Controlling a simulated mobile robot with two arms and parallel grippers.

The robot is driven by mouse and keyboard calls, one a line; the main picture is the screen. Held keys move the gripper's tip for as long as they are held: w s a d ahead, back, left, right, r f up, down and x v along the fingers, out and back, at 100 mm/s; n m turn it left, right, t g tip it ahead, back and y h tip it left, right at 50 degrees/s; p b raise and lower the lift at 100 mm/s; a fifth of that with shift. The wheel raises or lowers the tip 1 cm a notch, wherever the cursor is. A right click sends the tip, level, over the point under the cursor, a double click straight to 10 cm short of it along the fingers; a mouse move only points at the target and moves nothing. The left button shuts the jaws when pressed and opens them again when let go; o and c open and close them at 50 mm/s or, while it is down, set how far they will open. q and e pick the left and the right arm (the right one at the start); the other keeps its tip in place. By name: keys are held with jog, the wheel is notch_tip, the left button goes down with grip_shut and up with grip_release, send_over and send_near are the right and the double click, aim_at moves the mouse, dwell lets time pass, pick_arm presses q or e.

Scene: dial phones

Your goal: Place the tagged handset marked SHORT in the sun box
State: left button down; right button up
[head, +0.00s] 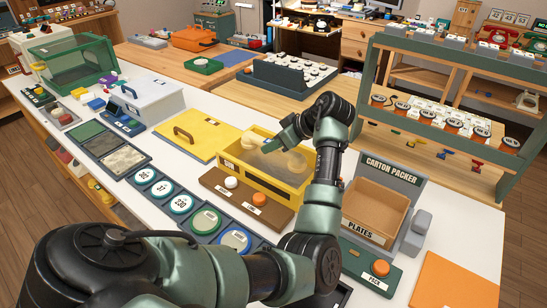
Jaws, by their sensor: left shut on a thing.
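The sun box (282,194) is a yellow box with a SUN label on its front, standing mid-table. My left gripper (268,148) is over the box's opening, reaching in from the right side. It is shut on a pale, rounded handset (259,137), whose other end shows to the right, behind or below the fingers. I cannot read a tag or the word SHORT on it. I cannot tell whether the handset touches the box floor. My right gripper is not in view.
A yellow panel with a handle (198,136) lies left of the box. A brown button panel (246,202) is in front of it. The carton packer (388,180) with an open carton stands to the right. Round numbered discs (163,188) lie front left. A green shelf (440,60) stands behind right.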

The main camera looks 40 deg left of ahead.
pick_arm(q)
jog(key=shift+f, duration=2.55)
jog(key=c, duration=1.1)
grip_release()
jog(key=shift+f, duration=0.15)
jog(key=shift+b+v, duration=0.3)
jog(key=shift+v, duration=3.55)
